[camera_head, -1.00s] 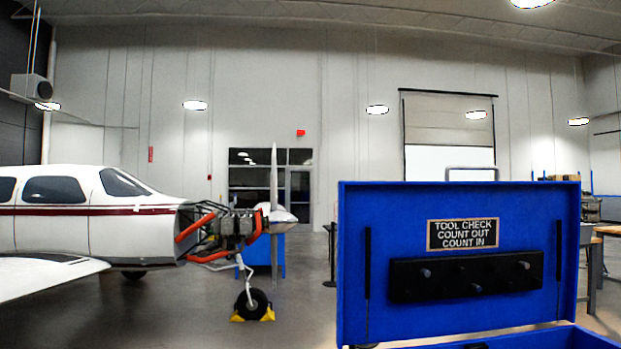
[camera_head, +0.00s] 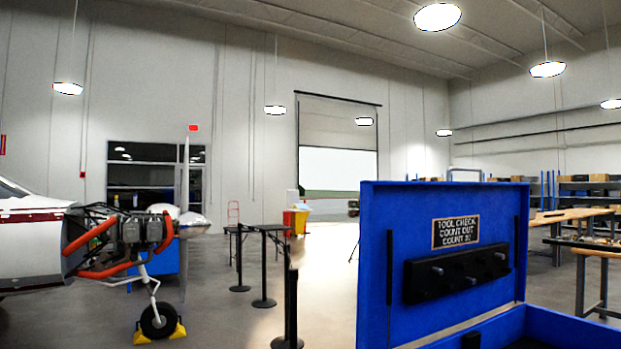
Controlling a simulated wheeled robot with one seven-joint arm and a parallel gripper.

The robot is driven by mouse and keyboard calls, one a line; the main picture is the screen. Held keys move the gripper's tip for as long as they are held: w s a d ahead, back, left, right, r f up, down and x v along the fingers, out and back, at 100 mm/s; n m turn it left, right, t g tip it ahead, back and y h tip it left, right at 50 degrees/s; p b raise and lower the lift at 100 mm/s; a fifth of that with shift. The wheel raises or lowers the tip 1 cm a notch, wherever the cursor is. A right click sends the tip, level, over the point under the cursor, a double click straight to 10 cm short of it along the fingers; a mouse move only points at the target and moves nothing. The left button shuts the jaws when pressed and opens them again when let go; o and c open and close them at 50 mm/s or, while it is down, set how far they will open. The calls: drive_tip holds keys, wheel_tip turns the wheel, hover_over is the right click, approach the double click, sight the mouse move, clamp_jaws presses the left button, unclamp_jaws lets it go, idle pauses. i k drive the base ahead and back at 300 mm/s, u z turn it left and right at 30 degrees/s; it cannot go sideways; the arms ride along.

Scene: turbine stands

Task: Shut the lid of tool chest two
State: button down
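A blue tool chest stands at the lower right, close to me. Its lid (camera_head: 460,205) is raised upright, with its inner face toward me. The lid carries a "TOOL CHECK COUNT OUT COUNT IN" plate (camera_head: 456,232) and a black rack with pegs (camera_head: 457,273). The chest's body (camera_head: 575,332) shows only in part at the bottom edge, with a dark inside. No number shows on it, so I cannot tell which chest it is. My gripper is not in view.
Black posts with a barrier (camera_head: 263,270) stand left of the chest. A small plane with an exposed engine (camera_head: 130,235) and yellow-chocked wheel (camera_head: 158,320) is at left. Workbenches (camera_head: 585,250) and shelves stand at right. The floor between plane and posts is clear.

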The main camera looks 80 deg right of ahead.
sight(433, 257)
drive_tip(key=z, duration=2.55)
drive_tip(key=i, duration=3.2)
drive_tip(key=z, duration=2.4)
drive_tip(key=i, duration=0.45)
drive_tip(key=z, duration=0.15)
